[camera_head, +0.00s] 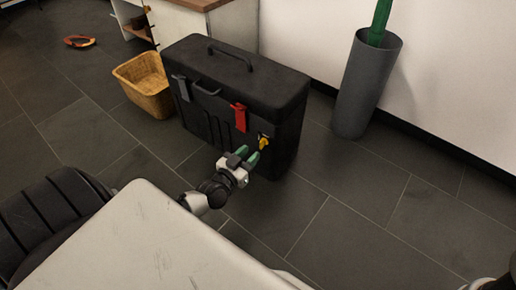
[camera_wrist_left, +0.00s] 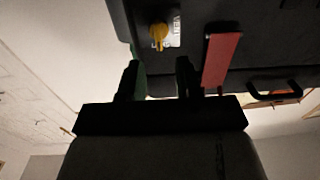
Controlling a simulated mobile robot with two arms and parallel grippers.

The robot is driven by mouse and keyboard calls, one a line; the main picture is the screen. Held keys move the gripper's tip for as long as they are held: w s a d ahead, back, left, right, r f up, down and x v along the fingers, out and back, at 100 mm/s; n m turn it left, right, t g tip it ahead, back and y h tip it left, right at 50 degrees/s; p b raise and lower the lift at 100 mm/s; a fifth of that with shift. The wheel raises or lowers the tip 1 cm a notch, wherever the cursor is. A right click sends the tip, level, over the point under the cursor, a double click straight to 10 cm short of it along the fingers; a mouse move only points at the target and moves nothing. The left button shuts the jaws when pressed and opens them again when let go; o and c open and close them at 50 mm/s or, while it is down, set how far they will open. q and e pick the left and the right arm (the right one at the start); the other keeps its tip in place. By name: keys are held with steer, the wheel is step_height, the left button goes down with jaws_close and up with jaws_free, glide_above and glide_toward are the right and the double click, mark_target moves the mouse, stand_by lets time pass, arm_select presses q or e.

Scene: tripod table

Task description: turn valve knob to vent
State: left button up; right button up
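The yellow valve knob (camera_head: 264,143) is on the front of a black case (camera_head: 248,80), near its right end. The knob also shows in the left wrist view (camera_wrist_left: 158,37), beside a pale label (camera_wrist_left: 174,32) whose lettering is only partly readable. My left gripper (camera_head: 248,155) has green fingertips and is just in front of the case, slightly left of and below the knob in the head view. In the left wrist view its fingers (camera_wrist_left: 160,78) are apart with nothing between them, and the knob is beyond the gap, apart from them.
A red latch (camera_head: 240,117) is close to the knob, and a grey latch (camera_head: 181,88) is farther left. A wicker basket (camera_head: 146,84) stands left of the case. A grey cylindrical bin (camera_head: 366,85) stands to the right. The tiled floor (camera_head: 350,215) at right is clear.

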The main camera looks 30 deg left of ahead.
mark_target(260, 144)
arm_select(q)
steer(key=shift+w+d+b, duration=0.1)
steer(key=shift+w+b, duration=0.65)
steer(key=shift+w, duration=1.65)
jaws_close()
